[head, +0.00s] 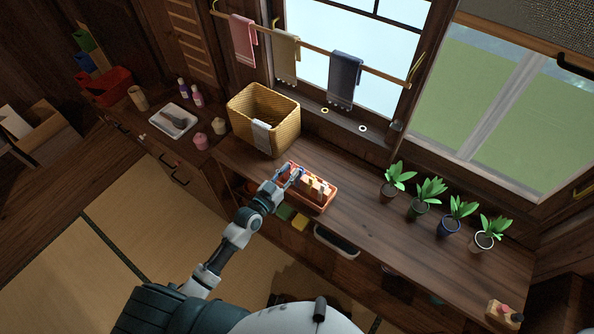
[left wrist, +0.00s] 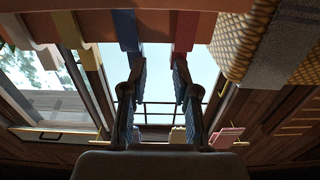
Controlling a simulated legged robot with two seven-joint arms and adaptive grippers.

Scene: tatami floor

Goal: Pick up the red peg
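A red-orange tray (head: 318,207) with several upright pieces in it stands on the wooden counter. In the left wrist view, which looks upside down, a red peg-like piece (left wrist: 185,32) shows at the top, right of a blue one (left wrist: 125,30) and a yellow one (left wrist: 70,30). My left gripper (head: 289,176) is at the tray's left end. In the left wrist view its two fingers (left wrist: 157,65) are spread with a clear gap and nothing held between them. The red piece lies near the right fingertip; I cannot tell if they touch. My right gripper is out of view.
A wicker basket (head: 252,113) stands close behind and left of the tray. Several potted plants (head: 420,208) line the counter to the right. A block with red knobs (head: 503,312) sits at the far right end. Bare counter lies between tray and plants.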

